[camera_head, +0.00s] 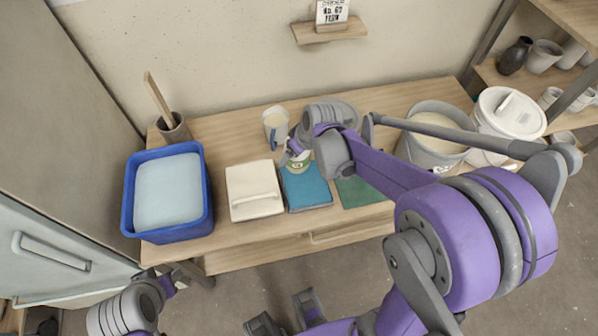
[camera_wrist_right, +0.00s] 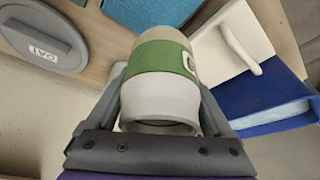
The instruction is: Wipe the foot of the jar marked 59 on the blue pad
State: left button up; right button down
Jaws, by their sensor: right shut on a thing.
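The jar (camera_head: 299,157) is pale with a green band and hangs in my right gripper (camera_head: 305,152), over or just behind the back edge of the blue pad (camera_head: 306,189). In the right wrist view the jar (camera_wrist_right: 160,85) sits between both fingers of the gripper (camera_wrist_right: 160,100), its dark mouth towards the camera. Its beige end points away, towards a blue area. A mark shows at the band's edge, but I cannot read it. Whether the foot touches the pad is hidden. My left arm shows at bottom left; its gripper (camera_head: 178,278) is small and unclear.
A cream block (camera_head: 254,190) lies left of the pad, with a blue tub (camera_head: 128,205) beyond it. A green mat (camera_head: 358,192) lies to the right. A mug (camera_head: 275,125) stands behind. Open (camera_head: 437,118) and lidded (camera_head: 508,113) buckets stand at right.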

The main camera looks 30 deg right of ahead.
jog(key=n+b, duration=0.2)
send_over(297, 178)
jog(key=s, duration=0.2)
jog(key=shift+y, duration=0.4)
jog(key=f, duration=0.4)
jog(key=shift+w+d+f, duration=0.15)
jog(key=shift+d, duration=0.1)
jog(key=shift+d+f+b, duration=0.2)
jog(key=shift+f+b, duration=0.1)
jog(key=shift+b, duration=0.1)
jog(key=shift+d+f+n, duration=0.1)
jog(key=shift+f+n, duration=0.15)
jog(key=shift+n, duration=0.05)
pick_arm(q)
notch_tip(297, 178, down, 8)
jog(key=b, duration=0.3)
jog(key=shift+s+f+b, duration=0.2)
jog(key=shift+s+b, duration=0.05)
jog(key=shift+b, duration=0.05)
pick_arm(e)
jog(key=shift+f, duration=2)
pick_arm(q)
jog(key=shift+f+b, duration=0.45)
pick_arm(e)
jog(key=shift+f, duration=0.65)
